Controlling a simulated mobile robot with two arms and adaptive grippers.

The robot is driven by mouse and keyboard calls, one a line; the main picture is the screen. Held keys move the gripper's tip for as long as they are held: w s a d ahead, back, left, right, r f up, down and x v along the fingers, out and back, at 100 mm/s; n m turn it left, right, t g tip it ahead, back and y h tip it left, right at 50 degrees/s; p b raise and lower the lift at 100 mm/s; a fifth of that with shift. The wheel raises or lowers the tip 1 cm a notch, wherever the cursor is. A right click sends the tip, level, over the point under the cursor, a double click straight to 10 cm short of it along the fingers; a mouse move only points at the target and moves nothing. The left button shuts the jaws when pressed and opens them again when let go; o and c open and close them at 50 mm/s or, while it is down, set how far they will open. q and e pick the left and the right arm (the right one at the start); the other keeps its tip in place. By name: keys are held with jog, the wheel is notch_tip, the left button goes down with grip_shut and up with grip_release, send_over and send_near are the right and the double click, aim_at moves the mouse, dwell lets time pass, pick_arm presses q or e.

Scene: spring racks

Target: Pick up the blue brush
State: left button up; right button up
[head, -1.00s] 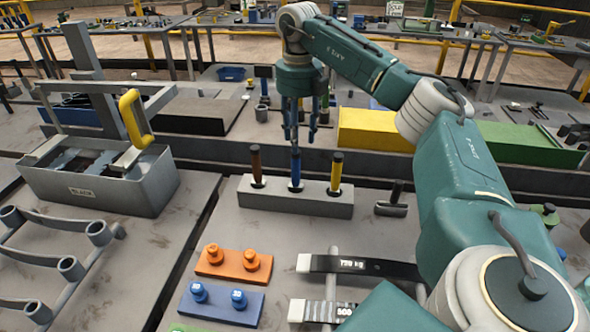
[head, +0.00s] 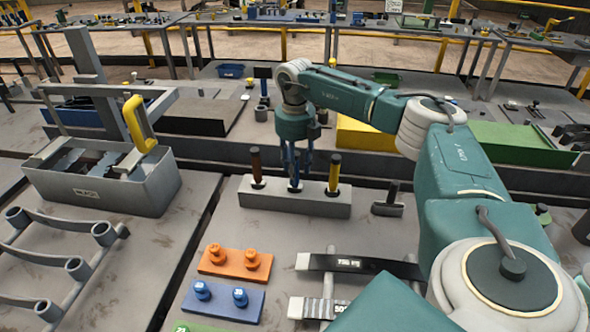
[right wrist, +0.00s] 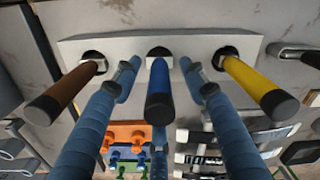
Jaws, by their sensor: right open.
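The blue brush (head: 296,184) stands upright in the middle hole of a grey block (head: 290,203). In the right wrist view, its blue handle with a dark end (right wrist: 158,90) points toward the camera. A brown brush (head: 256,165) stands to its left and a yellow brush (head: 334,172) to its right, in the same block. My right gripper (head: 300,168) is open and points down over the blue brush. In the right wrist view its blue fingers (right wrist: 160,80) are on either side of the blue handle, with gaps visible. My left gripper is not in view.
A grey bin with a yellow handle (head: 135,120) stands at the left. Orange (head: 235,263) and blue (head: 222,301) blocks with knobs lie in front. A small dark-handled tool (head: 389,200) is right of the block. A yellow box (head: 372,134) is behind.

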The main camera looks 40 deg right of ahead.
jog(key=shift+c, duration=0.3)
grip_shut()
jog(key=shift+r, duration=0.1)
